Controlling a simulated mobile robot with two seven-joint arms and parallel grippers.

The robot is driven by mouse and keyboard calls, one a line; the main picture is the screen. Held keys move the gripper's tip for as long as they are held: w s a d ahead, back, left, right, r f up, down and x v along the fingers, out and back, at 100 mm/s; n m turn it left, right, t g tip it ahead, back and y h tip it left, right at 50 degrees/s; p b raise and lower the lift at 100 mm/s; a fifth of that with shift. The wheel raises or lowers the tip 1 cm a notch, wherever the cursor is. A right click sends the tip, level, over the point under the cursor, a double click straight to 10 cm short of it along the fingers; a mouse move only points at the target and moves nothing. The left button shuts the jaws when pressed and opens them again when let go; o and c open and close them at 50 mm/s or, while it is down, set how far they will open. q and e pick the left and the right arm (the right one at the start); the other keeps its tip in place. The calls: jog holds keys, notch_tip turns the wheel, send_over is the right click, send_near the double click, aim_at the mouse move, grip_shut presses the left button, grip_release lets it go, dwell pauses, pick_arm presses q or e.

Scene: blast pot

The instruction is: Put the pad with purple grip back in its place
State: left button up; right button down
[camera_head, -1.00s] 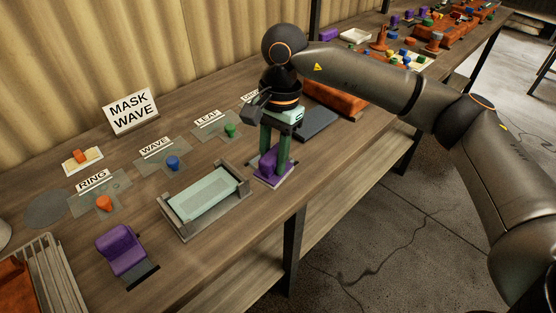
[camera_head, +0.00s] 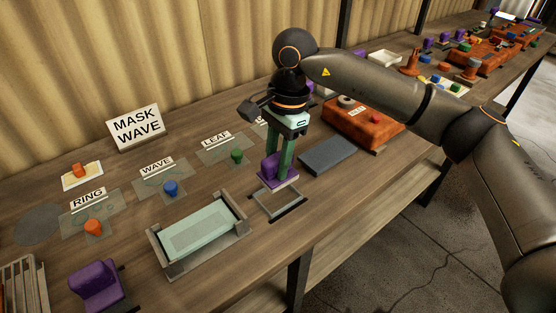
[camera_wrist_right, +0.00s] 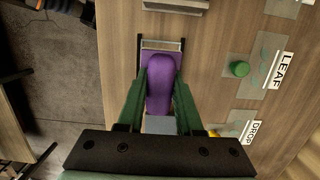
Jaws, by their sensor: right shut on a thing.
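The pad with the purple grip (camera_head: 275,170) is in my right gripper (camera_head: 283,160), whose green fingers stand on both sides of the grip. It also shows between the fingers in the right wrist view (camera_wrist_right: 161,82). An empty rectangular outlined place (camera_head: 278,203) lies on the bench just in front of the pad in the head view. The pad is not inside that outline; I cannot tell how high it is above the bench. In the right wrist view, part of the outline shows beyond the pad. My left gripper is not in view.
A framed glass plate (camera_head: 202,230) lies left of the outline. Another purple-gripped block (camera_head: 97,285) stands at the lower left. A grey slab (camera_head: 328,155) and a rust-coloured box (camera_head: 362,122) are to the right. Labelled mats with coloured knobs line the back.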

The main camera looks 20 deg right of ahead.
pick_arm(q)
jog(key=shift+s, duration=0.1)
pick_arm(e)
jog(key=shift+f, duration=0.15)
notch_tip(320, 180, down, 2)
jog(key=shift+f+b, duration=0.1)
jog(key=shift+b, duration=1)
jog(key=shift+f+b, duration=0.3)
jog(key=shift+f, duration=0.05)
jog(key=shift+f+b, duration=0.45)
jog(key=shift+f, duration=0.1)
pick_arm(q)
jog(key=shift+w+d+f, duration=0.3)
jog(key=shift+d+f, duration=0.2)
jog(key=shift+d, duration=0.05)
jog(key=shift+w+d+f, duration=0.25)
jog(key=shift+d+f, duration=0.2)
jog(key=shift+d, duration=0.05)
pick_arm(e)
jog(key=shift+f, duration=0.1)
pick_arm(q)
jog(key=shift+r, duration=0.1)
